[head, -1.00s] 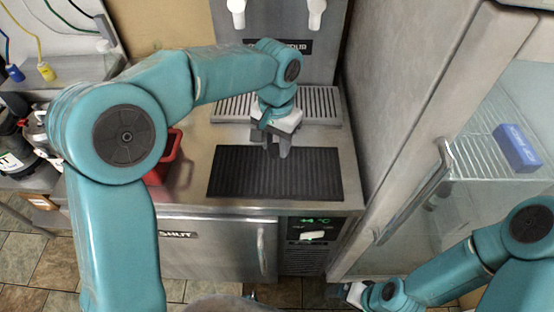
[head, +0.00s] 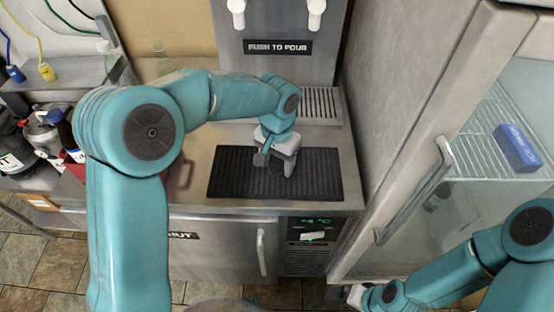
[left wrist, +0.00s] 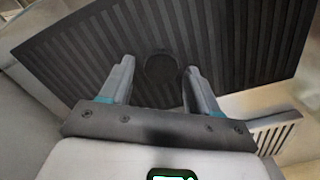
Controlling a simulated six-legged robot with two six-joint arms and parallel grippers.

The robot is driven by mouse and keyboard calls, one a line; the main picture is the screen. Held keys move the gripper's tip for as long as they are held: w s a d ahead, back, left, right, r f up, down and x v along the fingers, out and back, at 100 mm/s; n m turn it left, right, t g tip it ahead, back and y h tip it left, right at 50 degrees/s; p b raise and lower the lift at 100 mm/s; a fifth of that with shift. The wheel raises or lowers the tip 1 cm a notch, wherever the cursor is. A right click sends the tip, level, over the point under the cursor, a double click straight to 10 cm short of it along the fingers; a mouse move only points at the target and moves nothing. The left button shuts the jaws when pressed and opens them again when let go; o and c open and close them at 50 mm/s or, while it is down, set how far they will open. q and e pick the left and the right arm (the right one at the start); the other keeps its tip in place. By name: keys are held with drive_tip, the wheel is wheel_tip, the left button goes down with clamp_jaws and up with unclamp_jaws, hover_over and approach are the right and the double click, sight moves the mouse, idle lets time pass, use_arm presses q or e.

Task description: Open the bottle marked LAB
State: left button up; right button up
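My left gripper (head: 275,163) is over the black ribbed mat (head: 320,175) on the steel counter. In the left wrist view the fingers of the gripper (left wrist: 160,70) are apart. A dark round shape (left wrist: 162,70) shows between and beyond the fingertips against the mat; I cannot tell whether it is a cap or part of the mat. No LAB marking is readable. My right gripper (head: 354,295) is low by the fridge, too small to read.
A dispenser with two white taps (head: 316,12) and a slatted drip tray (head: 318,106) stands behind the mat. A glass-door fridge (head: 410,205) with a long handle borders the right. A red thing (head: 76,156) is mostly hidden by my left arm.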

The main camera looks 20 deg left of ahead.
sight(277, 165)
use_arm(q)
drive_tip(key=shift+r, duration=0.1)
wheel_tip(277, 165, up, 12)
drive_tip(key=shift+r+p, duration=0.15)
drive_tip(key=shift+p, duration=0.25)
idle(0.3)
